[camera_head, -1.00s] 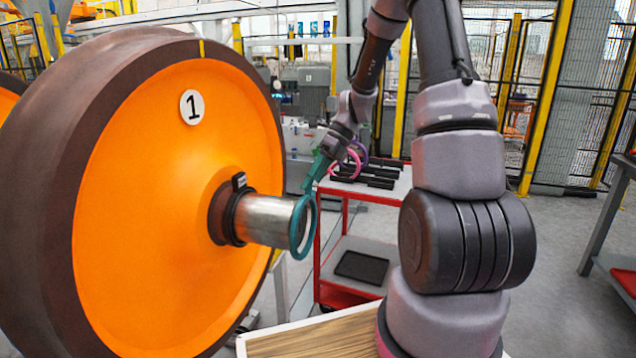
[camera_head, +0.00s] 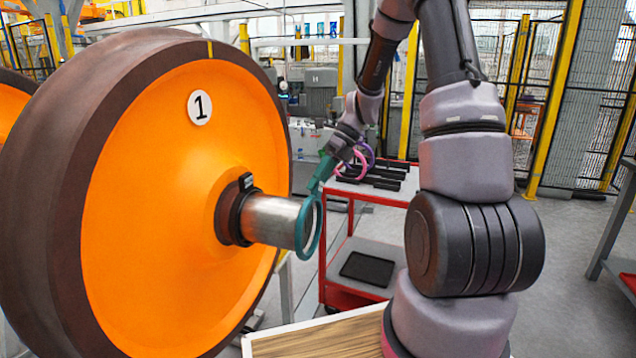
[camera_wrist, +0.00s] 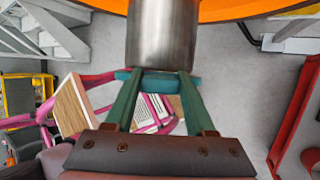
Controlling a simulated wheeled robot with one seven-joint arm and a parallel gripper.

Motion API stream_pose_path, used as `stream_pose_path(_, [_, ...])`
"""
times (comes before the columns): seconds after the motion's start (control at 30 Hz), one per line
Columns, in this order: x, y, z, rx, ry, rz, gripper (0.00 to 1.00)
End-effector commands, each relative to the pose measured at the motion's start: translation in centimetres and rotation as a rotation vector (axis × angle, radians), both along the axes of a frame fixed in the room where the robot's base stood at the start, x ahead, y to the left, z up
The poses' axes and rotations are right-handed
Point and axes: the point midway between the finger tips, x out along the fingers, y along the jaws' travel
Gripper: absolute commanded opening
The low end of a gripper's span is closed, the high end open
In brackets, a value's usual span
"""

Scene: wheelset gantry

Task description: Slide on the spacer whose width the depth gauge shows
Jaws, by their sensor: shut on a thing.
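The teal ring spacer (camera_head: 320,226) stands upright at the free end of the bare metal shaft (camera_head: 275,220). My gripper (camera_head: 326,172) is shut on the spacer, above and behind the shaft end. In the wrist view, the spacer (camera_wrist: 155,80) shows edge-on right at the end of the shaft (camera_wrist: 162,35), roughly centred on it. I cannot tell whether the ring is around the shaft end or just in front of it. A small black device (camera_head: 246,182), perhaps the depth gauge, sits on the dark collar by the hub; its reading is illegible.
The orange wheel (camera_head: 160,230) marked 1 fills the left. A red cart (camera_head: 390,199) behind carries black racks, with pink (camera_head: 356,166) and purple rings showing near my gripper. A wooden-topped surface (camera_head: 320,338) lies in front, below the shaft.

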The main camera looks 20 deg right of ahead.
Motion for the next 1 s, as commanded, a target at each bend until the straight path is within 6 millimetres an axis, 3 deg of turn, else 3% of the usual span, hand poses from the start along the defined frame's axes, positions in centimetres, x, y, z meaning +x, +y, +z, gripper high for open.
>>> stream_pose_path(1.0, [0.43,0.56,-0.01,0.0,0.0,0.0,0.0])
